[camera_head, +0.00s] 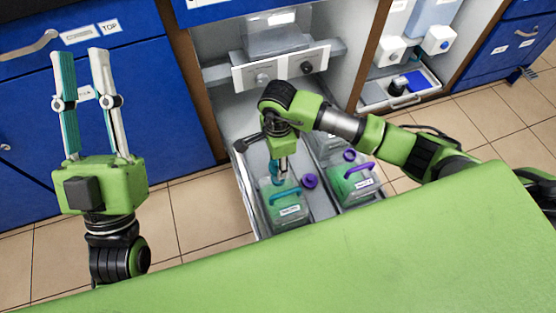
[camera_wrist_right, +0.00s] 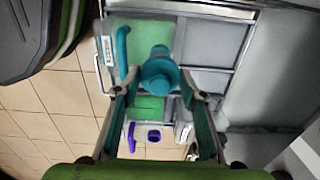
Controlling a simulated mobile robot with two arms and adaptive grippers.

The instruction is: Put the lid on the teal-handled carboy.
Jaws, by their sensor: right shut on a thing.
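The teal-handled carboy (camera_head: 290,211), with green liquid and a white label, stands in the pulled-out drawer in the head view. Its teal handle (camera_wrist_right: 123,52) shows at the left of the fingers in the right wrist view. My right gripper (camera_head: 279,170) points down over this carboy, shut on the teal lid (camera_wrist_right: 159,74). The lid covers the carboy's mouth from the wrist view, so I cannot tell whether it is seated or just above. My left gripper (camera_head: 78,53) is open and empty, fingers up, in front of the blue cabinets.
A purple-handled carboy (camera_head: 355,188) stands to the right in the drawer (camera_head: 257,232). Purple round parts (camera_head: 310,181) and (camera_head: 349,155) are close by. The green surface (camera_head: 340,255) lies in front. Bioreactor equipment (camera_head: 270,72) stands behind.

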